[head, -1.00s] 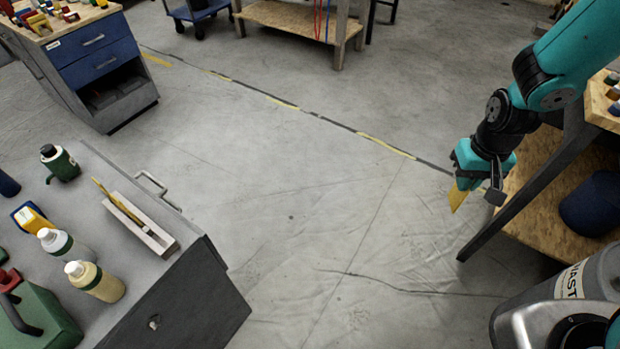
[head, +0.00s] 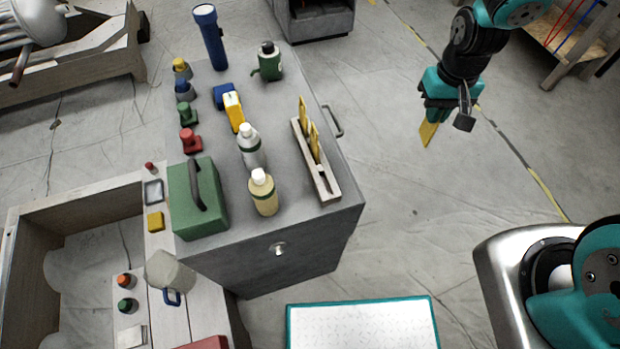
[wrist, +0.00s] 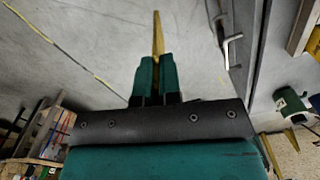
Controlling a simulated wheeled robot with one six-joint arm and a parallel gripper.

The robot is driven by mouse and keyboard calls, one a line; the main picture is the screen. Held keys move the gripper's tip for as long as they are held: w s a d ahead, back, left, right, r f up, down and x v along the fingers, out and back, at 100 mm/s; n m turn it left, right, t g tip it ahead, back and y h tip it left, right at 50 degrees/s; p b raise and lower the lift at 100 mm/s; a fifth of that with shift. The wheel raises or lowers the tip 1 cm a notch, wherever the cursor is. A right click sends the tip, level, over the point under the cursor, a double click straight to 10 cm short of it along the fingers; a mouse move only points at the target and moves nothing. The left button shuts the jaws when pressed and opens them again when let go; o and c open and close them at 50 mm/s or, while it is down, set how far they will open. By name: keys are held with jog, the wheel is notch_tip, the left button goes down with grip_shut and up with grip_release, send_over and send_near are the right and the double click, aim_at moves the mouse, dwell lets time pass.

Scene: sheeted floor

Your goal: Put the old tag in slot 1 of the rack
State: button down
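My gripper (head: 446,98) is shut on a yellow tag (head: 428,133), which hangs below the fingers above the floor, right of the grey cabinet. In the wrist view the tag (wrist: 157,36) sticks out between the teal fingers (wrist: 155,78). The pale, narrow rack (head: 328,188) lies along the right side of the cabinet top. Two yellow tags, a rear one (head: 303,110) and a middle one (head: 315,142), stand in it. The front part of the rack looks empty. I cannot read slot numbers or tell the tags' ages.
A handle (head: 333,120) juts from the cabinet's right side. Floor between cabinet and gripper is clear.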

jog(key=s+a+r+n+b, duration=0.2)
jog(key=s+a+r+b, duration=0.15)
jog(key=a+r, duration=0.55)
jog(key=s+a+r+n+b, duration=0.15)
jog(key=s+a+r, duration=0.4)
jog(key=a, duration=0.75)
jog(key=shift+m, duration=0.25)
jog(key=f, duration=0.6)
jog(key=f+b, duration=0.1)
jog(key=f, duration=0.5)
jog(key=f+b, duration=0.1)
jog(key=f, duration=0.6)
jog(key=shift+w, duration=0.3)
jog(key=shift+f, duration=0.1)
jog(key=shift+f+b, duration=0.15)
jog(key=shift+b, duration=0.2)
jog(key=c, duration=1.3)
grip_release()
notch_tip(320, 180, up, 13)
jog(key=p, duration=0.1)
jog(key=shift+f+p, duration=0.2)
jog(key=shift+p, duration=0.1)
